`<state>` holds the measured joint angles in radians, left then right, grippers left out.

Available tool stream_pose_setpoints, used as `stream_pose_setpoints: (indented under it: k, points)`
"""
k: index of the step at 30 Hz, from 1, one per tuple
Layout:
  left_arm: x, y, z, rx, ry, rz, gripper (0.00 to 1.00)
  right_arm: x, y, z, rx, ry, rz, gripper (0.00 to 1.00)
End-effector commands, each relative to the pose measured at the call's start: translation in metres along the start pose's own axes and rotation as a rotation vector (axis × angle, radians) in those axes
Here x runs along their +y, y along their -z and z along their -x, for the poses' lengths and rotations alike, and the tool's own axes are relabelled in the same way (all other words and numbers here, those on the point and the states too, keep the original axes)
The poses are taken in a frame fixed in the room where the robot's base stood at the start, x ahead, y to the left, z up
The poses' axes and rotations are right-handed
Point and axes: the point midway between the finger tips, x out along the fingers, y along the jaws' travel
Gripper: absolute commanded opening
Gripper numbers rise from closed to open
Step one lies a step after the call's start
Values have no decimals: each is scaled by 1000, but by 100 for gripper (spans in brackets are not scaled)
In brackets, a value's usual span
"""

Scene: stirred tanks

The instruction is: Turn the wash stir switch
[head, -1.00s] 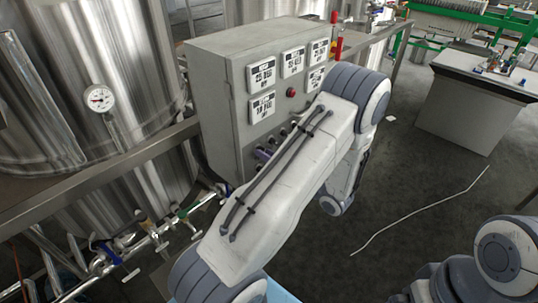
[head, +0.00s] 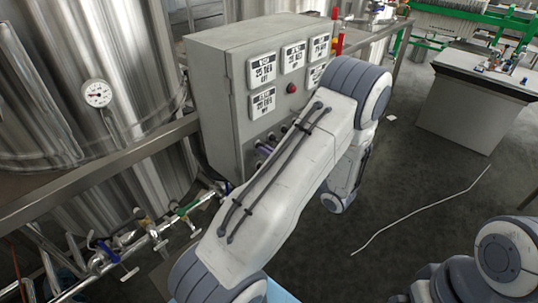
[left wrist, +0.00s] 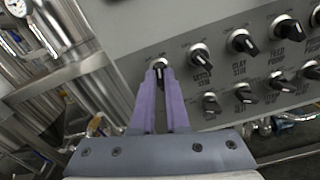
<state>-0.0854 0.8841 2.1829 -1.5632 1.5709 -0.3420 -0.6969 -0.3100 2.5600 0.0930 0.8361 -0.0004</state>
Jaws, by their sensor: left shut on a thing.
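The grey control box (head: 215,85) has rows of black switch knobs low on its front. In the left wrist view, the purple fingers of my left gripper (left wrist: 161,72) are shut on the leftmost upper switch (left wrist: 160,64). Its label is hidden behind the fingers, so I cannot read whether it says wash stir. The upper knobs to its right include one labelled clay stir (left wrist: 242,42) and one labelled feed pump (left wrist: 287,27). My right gripper is out of view.
Steel tanks (head: 120,60) with a dial gauge (head: 97,93) stand left of the box, behind a metal rail (head: 100,165). Valved pipes (head: 150,235) run below. A red button (head: 291,88) and several displays are on the box. The floor (head: 430,180) at right is mostly open.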

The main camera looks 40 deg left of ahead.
Motion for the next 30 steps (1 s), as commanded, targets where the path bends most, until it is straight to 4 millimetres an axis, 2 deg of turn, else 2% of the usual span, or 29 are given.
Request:
stream_pose_setpoints:
  k: [18, 30]
  points:
    - [-1, 3, 0, -1, 2, 562, 0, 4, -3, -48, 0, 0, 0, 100]
    - [0, 1, 0, -1, 2, 768, 0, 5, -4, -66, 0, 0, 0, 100]
